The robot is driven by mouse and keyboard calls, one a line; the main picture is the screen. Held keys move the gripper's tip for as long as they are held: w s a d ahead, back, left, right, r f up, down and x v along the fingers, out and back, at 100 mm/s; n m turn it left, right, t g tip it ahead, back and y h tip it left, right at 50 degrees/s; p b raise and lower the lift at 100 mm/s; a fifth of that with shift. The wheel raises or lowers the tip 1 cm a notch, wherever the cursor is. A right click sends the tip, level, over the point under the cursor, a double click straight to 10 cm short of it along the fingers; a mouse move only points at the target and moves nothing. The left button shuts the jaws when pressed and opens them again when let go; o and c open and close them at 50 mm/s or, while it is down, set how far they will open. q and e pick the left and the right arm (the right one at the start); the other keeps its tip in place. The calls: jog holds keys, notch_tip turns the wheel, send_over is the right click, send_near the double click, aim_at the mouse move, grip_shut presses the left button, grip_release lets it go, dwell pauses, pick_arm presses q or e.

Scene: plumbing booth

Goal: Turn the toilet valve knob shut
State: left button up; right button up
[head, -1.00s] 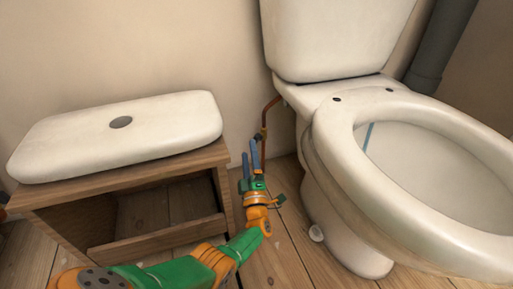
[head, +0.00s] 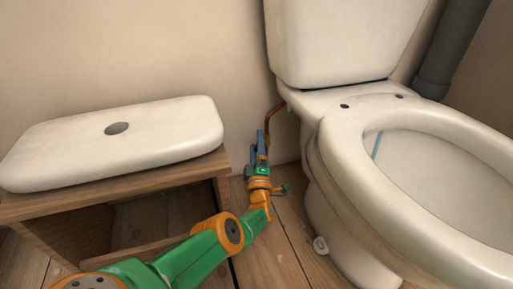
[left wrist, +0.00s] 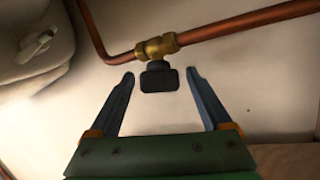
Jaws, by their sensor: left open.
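The valve is a brass fitting (left wrist: 157,46) on a copper pipe, with a dark knob (left wrist: 159,77) facing my left gripper in the left wrist view. My left gripper (left wrist: 158,85) is open, with one blue finger on each side of the knob. Visible gaps separate both fingers from it, and I cannot tell the exact depth between them. In the head view my left gripper (head: 260,140) is low between the wooden bench and the toilet, and it hides the valve and knob. My right gripper is not in view.
The toilet (head: 325,185) stands close on the right, with its cistern (head: 335,45) above. A wooden bench (head: 222,190) carrying a white cistern lid (head: 120,142) is on the left. The copper pipe (head: 271,112) runs by the wall. A narrow strip of floor (head: 270,250) lies between.

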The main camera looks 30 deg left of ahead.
pick_arm(q)
grip_shut()
jog(key=shift+f+b, duration=0.15)
jog(key=shift+b, duration=0.15)
jog(key=m+b, duration=0.1)
jog(key=m+t+b, duration=0.1)
jog(key=b, duration=0.1)
jog(key=shift+f+t, duration=0.2)
jog(key=shift+t, duration=0.1)
jog(key=shift+r+m+t, duration=0.2)
jog(key=shift+m+t, duration=0.1)
jog(key=shift+m, duration=0.1)
jog(key=shift+r, duration=0.25)
grip_release()
jog(key=shift+d, duration=0.1)
